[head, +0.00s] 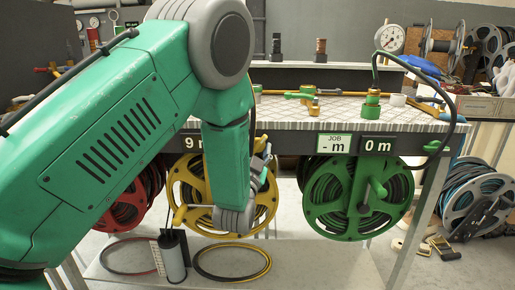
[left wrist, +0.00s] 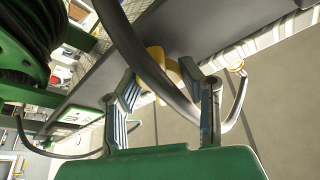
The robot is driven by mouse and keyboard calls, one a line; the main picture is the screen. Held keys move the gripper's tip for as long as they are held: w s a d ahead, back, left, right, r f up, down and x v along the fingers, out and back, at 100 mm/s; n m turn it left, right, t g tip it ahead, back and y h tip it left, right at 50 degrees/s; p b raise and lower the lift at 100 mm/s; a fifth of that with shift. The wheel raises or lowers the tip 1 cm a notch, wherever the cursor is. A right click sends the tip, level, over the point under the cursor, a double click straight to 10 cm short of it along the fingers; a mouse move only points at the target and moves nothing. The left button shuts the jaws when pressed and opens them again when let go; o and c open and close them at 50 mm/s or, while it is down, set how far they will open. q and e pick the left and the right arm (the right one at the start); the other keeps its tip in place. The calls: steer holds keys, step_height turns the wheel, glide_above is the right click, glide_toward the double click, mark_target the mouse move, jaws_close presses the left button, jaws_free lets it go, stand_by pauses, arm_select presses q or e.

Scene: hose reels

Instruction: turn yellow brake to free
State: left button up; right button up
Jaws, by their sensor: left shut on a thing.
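The yellow reel (head: 186,180) hangs under the bench, partly hidden behind my left arm. Its crank knob (head: 179,217) shows at lower left. My left gripper (head: 263,158) is at the reel's upper right side, below the bench edge. In the left wrist view, its two fingers (left wrist: 166,80) are on either side of a yellow piece, which I take as the yellow brake (left wrist: 172,72). The gripper is shut on it. The brake's angle and any free mark cannot be made out. My right gripper is not in view.
A green reel (head: 325,200) hangs to the right and a red reel (head: 128,205) to the left. Brass and green fittings (head: 313,106) stand on the patterned bench top (head: 280,108).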

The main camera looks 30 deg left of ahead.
arm_select(q)
steer(key=shift+d+f+n+g+y+b, duration=0.15)
steer(key=shift+n+y, duration=0.5)
steer(key=shift+n, duration=0.6)
steer(key=shift+a+r+n+g+y+b, duration=0.15)
steer(key=shift+n+y, duration=0.45)
steer(key=shift+n, duration=0.6)
steer(key=shift+d+f+n+g+y+b, duration=0.1)
steer(key=shift+n+g+y, duration=0.1)
steer(key=shift+n+y, duration=0.75)
stand_by(0.8)
steer(key=o, duration=1)
steer(key=shift+n+h, duration=0.3)
steer(key=shift+o, duration=0.9)
steer(key=shift+s, duration=0.1)
steer(key=v, duration=1.2)
